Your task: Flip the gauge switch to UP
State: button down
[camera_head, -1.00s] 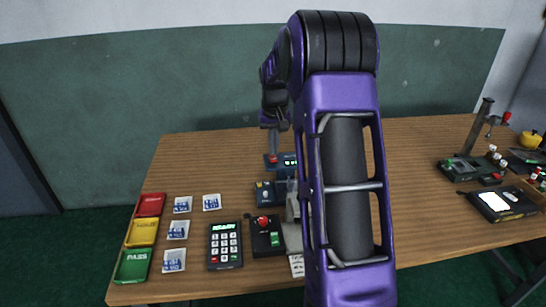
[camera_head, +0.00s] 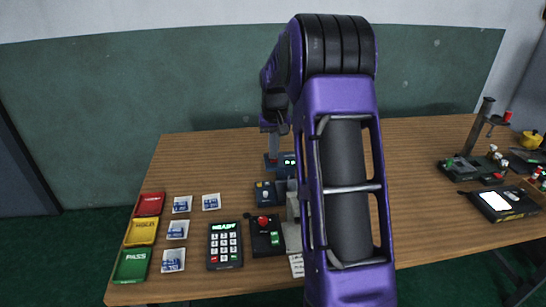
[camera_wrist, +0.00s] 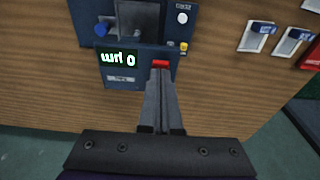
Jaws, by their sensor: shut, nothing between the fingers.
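The gauge is a small dark blue box (camera_head: 288,160) with a lit display, towards the back of the table. In the wrist view its display (camera_wrist: 118,58) appears upside down and reads 0 with a unit. A red part (camera_wrist: 160,63), which looks like the switch, sits on the box beside the display. My gripper (camera_wrist: 160,72) is shut and empty, with its fingertips right at the red part. The fingers partly cover it, so I cannot tell contact or the switch position. In the head view my gripper (camera_head: 273,152) points down at the gauge's left end.
A dark blue unit (camera_head: 265,193) with small knobs stands on the near side of the gauge. A keypad (camera_head: 225,246) and a black box with a red button (camera_head: 265,236) are nearer. Coloured trays (camera_head: 141,232) and several white packets lie left.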

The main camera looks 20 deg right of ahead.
jog(key=shift+f, duration=0.3)
jog(key=shift+r+p, duration=2.75)
jog(key=shift+r, duration=0.8)
